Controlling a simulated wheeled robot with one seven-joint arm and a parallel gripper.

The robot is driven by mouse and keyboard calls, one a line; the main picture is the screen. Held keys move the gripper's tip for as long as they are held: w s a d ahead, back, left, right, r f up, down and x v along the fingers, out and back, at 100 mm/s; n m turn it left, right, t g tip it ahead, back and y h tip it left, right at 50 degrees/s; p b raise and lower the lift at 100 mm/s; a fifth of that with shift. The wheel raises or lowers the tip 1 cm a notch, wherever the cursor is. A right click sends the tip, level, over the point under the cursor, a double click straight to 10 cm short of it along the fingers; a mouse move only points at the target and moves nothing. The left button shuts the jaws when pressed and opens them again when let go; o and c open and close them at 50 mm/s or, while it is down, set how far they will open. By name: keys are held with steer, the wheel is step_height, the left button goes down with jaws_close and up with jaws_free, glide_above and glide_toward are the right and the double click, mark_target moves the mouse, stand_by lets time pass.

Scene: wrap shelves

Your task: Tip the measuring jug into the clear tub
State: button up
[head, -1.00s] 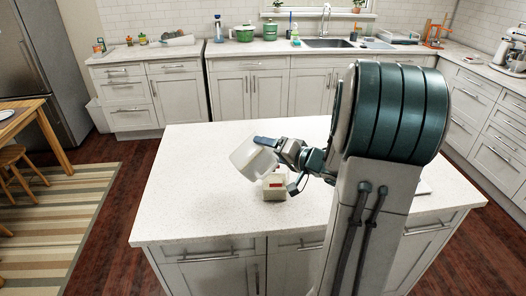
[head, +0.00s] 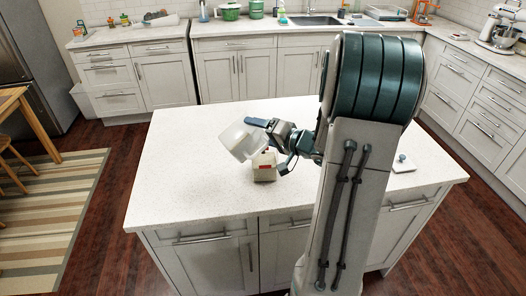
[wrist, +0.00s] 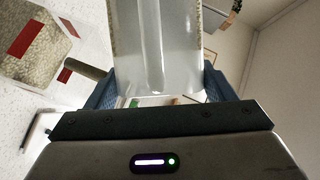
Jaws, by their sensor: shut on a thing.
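The measuring jug (head: 240,141) is a whitish translucent vessel, tilted over to the left above the island. My gripper (head: 270,126) is shut on it; in the wrist view the jug (wrist: 155,45) stands between the two blue fingers (wrist: 160,88). The tub (head: 264,170), small and beige with a red patch, stands on the counter just right of and below the jug. In the wrist view the tub (wrist: 35,45) shows at upper left, with grainy beige stuff visible. I cannot tell whether anything is flowing from the jug.
The white speckled island top (head: 190,180) is clear to the left and front. A small pale slab with a knob (head: 403,164) lies at the right, beyond my arm. Behind are a sink counter (head: 270,27) and a green pot (head: 230,12).

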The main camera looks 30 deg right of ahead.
steer(key=shift+s+r+p, duration=0.1)
steer(key=shift+r+p, duration=0.05)
steer(key=shift+p, duration=0.2)
steer(key=shift+r+n+h+p, duration=0.35)
steer(key=shift+r+n, duration=0.1)
steer(key=shift+n, duration=0.35)
steer(key=n+h, duration=0.1)
steer(key=r+n, duration=0.1)
steer(key=shift+n+g+h, duration=0.3)
steer(key=shift+g+h, duration=0.05)
steer(key=shift+g, duration=0.05)
steer(key=a+r+n+h+b, duration=0.1)
steer(key=a+r+n+b, duration=0.1)
steer(key=a, duration=0.5)
steer(key=s+a+r+n+h+b, duration=0.1)
steer(key=a+r+n+h+b, duration=0.1)
steer(key=a, duration=0.5)
steer(key=shift+s+r+n+b, duration=0.3)
steer(key=shift+r+b, duration=0.15)
steer(key=shift+b, duration=0.2)
steer(key=shift+d, duration=0.15)
